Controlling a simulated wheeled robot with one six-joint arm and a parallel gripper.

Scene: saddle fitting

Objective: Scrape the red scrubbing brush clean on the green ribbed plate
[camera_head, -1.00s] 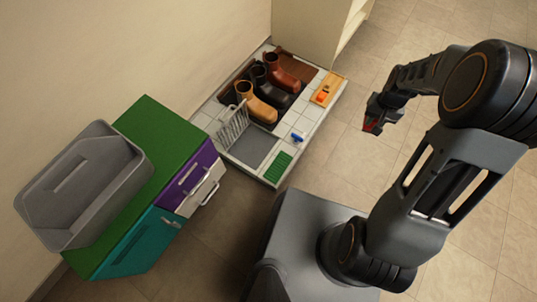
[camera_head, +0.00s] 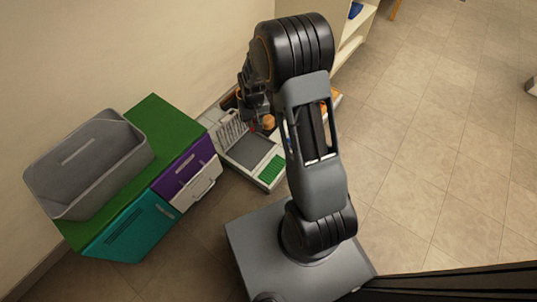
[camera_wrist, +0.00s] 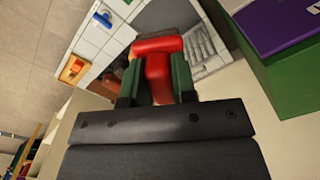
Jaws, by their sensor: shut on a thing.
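My gripper (camera_wrist: 155,82) is shut on the red scrubbing brush (camera_wrist: 158,46), which sticks out past the fingertips in the wrist view. In the head view my gripper hangs over the tiled platform, largely screened by my arm, and the brush is hard to make out there. The green ribbed plate (camera_head: 272,168) lies at the near right corner of the platform (camera_head: 245,173), beside the grey mat (camera_head: 249,148). The brush appears apart from the plate.
A white wire rack (camera_head: 231,131) stands on the platform's left side. In the wrist view a blue object (camera_wrist: 103,19) and a wooden tray (camera_wrist: 74,70) with an orange item show. Boots are mostly hidden. A green-topped cabinet (camera_head: 160,116) with a grey bin (camera_head: 95,165) stands left.

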